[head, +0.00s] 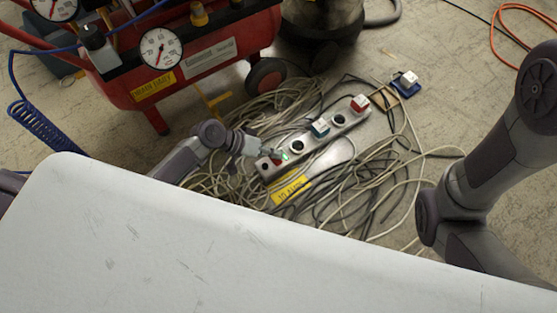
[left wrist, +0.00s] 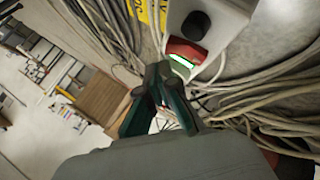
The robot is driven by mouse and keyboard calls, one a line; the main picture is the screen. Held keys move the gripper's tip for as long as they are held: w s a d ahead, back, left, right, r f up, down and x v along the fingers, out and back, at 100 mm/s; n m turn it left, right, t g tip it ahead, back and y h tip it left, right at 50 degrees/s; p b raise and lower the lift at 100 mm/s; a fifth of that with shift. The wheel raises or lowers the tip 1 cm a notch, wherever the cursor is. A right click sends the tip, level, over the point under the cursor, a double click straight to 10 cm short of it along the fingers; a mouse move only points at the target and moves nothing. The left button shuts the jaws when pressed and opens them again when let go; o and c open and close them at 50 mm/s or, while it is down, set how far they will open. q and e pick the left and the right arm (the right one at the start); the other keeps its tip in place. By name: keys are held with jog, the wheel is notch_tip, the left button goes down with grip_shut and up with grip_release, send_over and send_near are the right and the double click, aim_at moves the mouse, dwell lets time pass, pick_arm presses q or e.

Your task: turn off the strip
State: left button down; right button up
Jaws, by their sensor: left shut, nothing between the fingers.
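The power strip (head: 308,146) is a long pale bar lying on a tangle of cables on the floor. At its near end is a red rocker switch (left wrist: 187,50) with a lit green part, beside a black round knob (left wrist: 195,25). The green glow also shows in the head view, just right of my left gripper (head: 268,151). My left gripper (left wrist: 163,82) is shut and empty, its fingertips close to the switch's lit side. I cannot tell whether they touch. My right gripper is out of view; only my right arm shows.
A red compressor (head: 190,60) with gauges stands behind to the left. A white tabletop (head: 180,240) fills the foreground. Loose cables surround the strip.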

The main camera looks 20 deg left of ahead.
pick_arm(q)
jog(key=shift+f, duration=0.1)
dwell(0.6)
jog(key=shift+d+f, duration=0.1)
jog(key=shift+f, duration=0.2)
jog(key=shift+s+f+b, duration=0.1)
jog(key=shift+f+b, duration=0.25)
jog(key=shift+f, duration=0.05)
dwell(0.5)
jog(key=shift+r, duration=0.1)
jog(key=shift+r+p, duration=0.75)
jog(key=shift+p, duration=0.05)
